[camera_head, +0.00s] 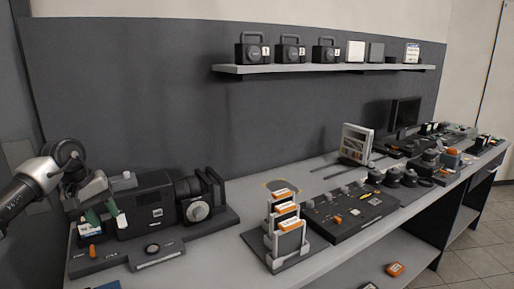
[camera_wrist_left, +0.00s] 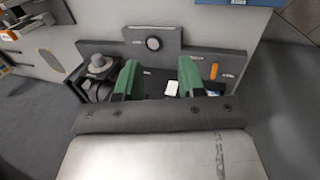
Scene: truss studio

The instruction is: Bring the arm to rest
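My left arm comes in from the left in the head view. Its gripper (camera_head: 103,213) hangs over the left end of the black machine (camera_head: 152,208) on the bench. In the left wrist view the two green fingers of my left gripper (camera_wrist_left: 158,80) stand apart. A small white patch (camera_wrist_left: 172,88) shows between them, beyond the fingertips. I see nothing held, and cannot tell whether the fingers touch the machine. My right gripper is in neither view.
The grey bench (camera_head: 225,255) runs to the right. A rack with orange-labelled cartridges (camera_head: 286,240) and a black control panel (camera_head: 352,211) stand on it. A wall shelf (camera_head: 330,68) holds several black boxes. A clear strip lies between machine and rack.

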